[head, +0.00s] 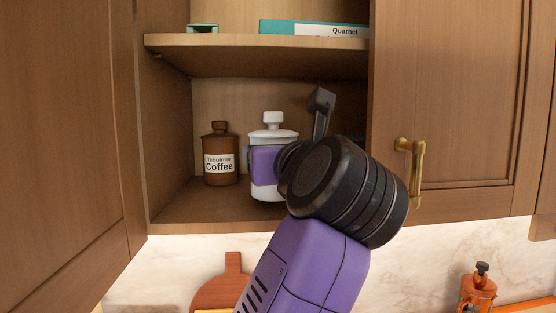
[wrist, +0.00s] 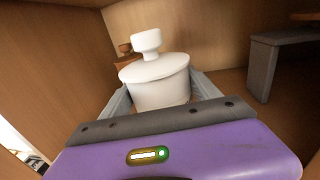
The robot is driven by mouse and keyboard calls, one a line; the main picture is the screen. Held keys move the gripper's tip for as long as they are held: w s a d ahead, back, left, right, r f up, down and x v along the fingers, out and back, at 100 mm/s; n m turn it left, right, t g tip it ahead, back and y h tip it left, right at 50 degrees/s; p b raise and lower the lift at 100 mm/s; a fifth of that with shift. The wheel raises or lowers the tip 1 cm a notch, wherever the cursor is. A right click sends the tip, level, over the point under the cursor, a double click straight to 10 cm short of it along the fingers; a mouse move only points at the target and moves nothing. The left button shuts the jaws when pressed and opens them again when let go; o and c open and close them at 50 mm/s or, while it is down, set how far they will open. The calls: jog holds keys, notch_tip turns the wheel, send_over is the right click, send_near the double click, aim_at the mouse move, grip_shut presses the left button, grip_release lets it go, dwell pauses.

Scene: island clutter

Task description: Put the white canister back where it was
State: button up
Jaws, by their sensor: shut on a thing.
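The white canister (head: 273,134) with a knobbed lid is upright inside the open cabinet, over the lower shelf (head: 190,214). My gripper (head: 266,164) is in front of it, and its purple hand hides the canister's middle. In the wrist view the canister (wrist: 160,88) sits between the two grey fingers of my gripper (wrist: 158,96), which is shut on it. Whether the canister's base touches the shelf is unclear.
A brown coffee jar (head: 220,155) stands left of the canister, with a gap between. A grey object (wrist: 275,50) stands to the right in the wrist view. The upper shelf (head: 215,41) is above, holding a teal box (head: 310,28). A closed door (head: 455,100) is at right.

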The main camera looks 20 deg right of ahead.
jog(key=shift+w+f, duration=0.25)
jog(key=shift+f, duration=0.55)
jog(key=shift+s+r, duration=0.15)
jog(key=shift+s, duration=0.05)
jog(key=shift+w+f, duration=0.1)
jog(key=shift+f, duration=0.1)
jog(key=o, duration=1.8)
jog(key=shift+c, duration=0.2)
jog(key=shift+r, duration=0.2)
jog(key=s+a+b, duration=0.2)
jog(key=s+b, duration=0.1)
jog(key=s, duration=0.9)
